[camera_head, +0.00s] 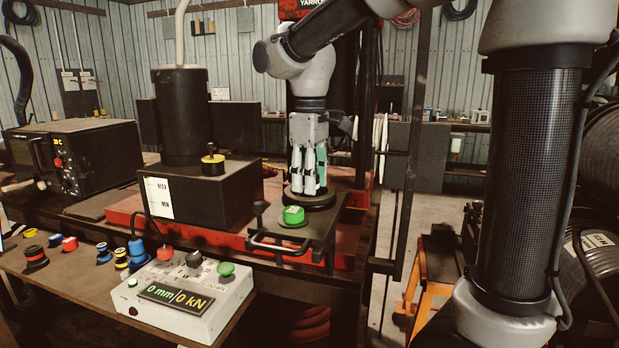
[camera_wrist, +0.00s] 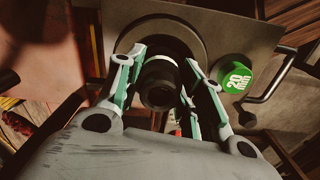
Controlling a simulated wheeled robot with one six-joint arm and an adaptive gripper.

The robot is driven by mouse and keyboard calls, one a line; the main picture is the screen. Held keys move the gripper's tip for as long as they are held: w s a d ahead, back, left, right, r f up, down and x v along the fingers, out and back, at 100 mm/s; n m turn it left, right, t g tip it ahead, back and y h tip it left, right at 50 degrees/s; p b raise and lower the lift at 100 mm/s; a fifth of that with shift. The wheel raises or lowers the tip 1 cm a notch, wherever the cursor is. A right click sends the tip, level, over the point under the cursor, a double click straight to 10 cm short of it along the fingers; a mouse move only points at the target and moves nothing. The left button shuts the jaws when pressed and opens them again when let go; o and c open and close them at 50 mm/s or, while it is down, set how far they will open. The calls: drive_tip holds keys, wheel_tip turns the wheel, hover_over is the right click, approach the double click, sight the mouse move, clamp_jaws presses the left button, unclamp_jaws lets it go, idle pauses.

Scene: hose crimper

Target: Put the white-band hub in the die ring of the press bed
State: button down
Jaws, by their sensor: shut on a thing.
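My gripper (camera_head: 308,184) points down over the press bed (camera_head: 325,218), its fingertips close to the black die ring (camera_head: 310,203). In the wrist view my gripper (camera_wrist: 160,68) is shut on a black cylindrical hub (camera_wrist: 160,88) with a pale band at its far end. The die ring (camera_wrist: 150,30) shows behind the hub as a dark round disc on the bed plate (camera_wrist: 222,38). The hub overlaps the ring's near part in that view. I cannot tell whether its lower end is inside the ring or just above it. In the head view the fingers mostly hide the hub.
A green "20 mm" cap (camera_wrist: 236,75) sits beside the ring; it also shows in the head view (camera_head: 293,215). A bent handle (camera_head: 279,246) fronts the bed. A control box (camera_head: 190,293) reads 0 mm, 0 kN. Several coloured hubs (camera_head: 103,252) stand on the left bench.

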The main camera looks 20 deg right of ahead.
drive_tip(key=shift+f, duration=0.1)
drive_tip(key=c, duration=0.9)
unclamp_jaws()
wheel_tip(320, 180, up, 11)
drive_tip(key=s+d+f+m+t, duration=0.1)
drive_tip(key=s+d+f+m, duration=0.2)
drive_tip(key=s+d+f, duration=0.1)
drive_tip(key=s+d+f+m+t, duration=0.2)
drive_tip(key=s+d+f, duration=0.3)
drive_tip(key=s, duration=0.3)
drive_tip(key=s+d+f+m+t, duration=0.1)
drive_tip(key=s+d+f+m, duration=0.3)
drive_tip(key=s, duration=0.3)
drive_tip(key=shift+d+f, duration=0.6)
drive_tip(key=shift+d, duration=0.3)
